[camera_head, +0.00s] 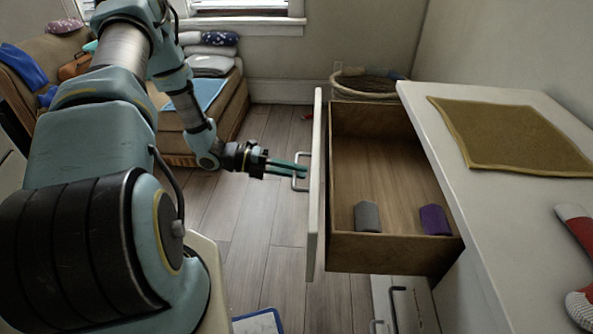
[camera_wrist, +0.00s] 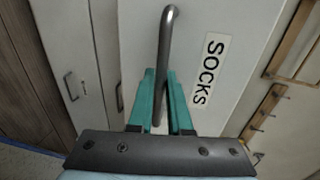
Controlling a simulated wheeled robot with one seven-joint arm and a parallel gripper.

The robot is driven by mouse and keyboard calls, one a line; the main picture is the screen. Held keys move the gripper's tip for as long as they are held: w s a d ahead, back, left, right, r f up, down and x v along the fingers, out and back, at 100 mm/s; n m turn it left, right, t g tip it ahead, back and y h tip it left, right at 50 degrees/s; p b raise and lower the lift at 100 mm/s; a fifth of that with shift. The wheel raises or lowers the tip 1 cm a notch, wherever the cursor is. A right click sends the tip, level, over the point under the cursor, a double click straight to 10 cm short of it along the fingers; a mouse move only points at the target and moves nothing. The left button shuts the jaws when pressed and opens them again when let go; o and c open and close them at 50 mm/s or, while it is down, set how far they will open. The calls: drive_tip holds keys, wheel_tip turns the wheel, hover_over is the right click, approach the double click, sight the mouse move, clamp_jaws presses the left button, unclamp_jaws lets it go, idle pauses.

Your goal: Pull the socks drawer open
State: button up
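The socks drawer (camera_head: 384,252) is pulled well out of the white cabinet. Its interior shows, with a grey rolled item (camera_head: 367,217) and a purple rolled item (camera_head: 434,220) inside. Its white front carries a SOCKS label (camera_wrist: 208,70) and a metal bar handle (camera_wrist: 165,45), also in the head view (camera_head: 294,184). My gripper (camera_head: 304,171) is at the handle. In the wrist view, its teal fingers (camera_wrist: 161,85) lie on either side of the bar, close to it. I cannot tell whether they press on it.
The cabinet top (camera_head: 415,100) carries a brown cloth (camera_head: 510,136) and a red-and-white sock (camera_head: 578,240). Below the drawer is another handle (camera_head: 393,310). A basket (camera_head: 366,84) stands behind. A sofa (camera_head: 230,108) is at the back left. Wooden floor (camera_head: 262,220) is clear left of the drawer.

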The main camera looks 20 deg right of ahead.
drive_tip(key=o, duration=0.4)
drive_tip(key=shift+a, duration=0.1)
drive_tip(key=b+v, duration=0.1)
drive_tip(key=v, duration=0.9)
drive_tip(key=shift+a, duration=0.3)
drive_tip(key=shift+w+r, duration=0.15)
drive_tip(key=shift+r, duration=0.05)
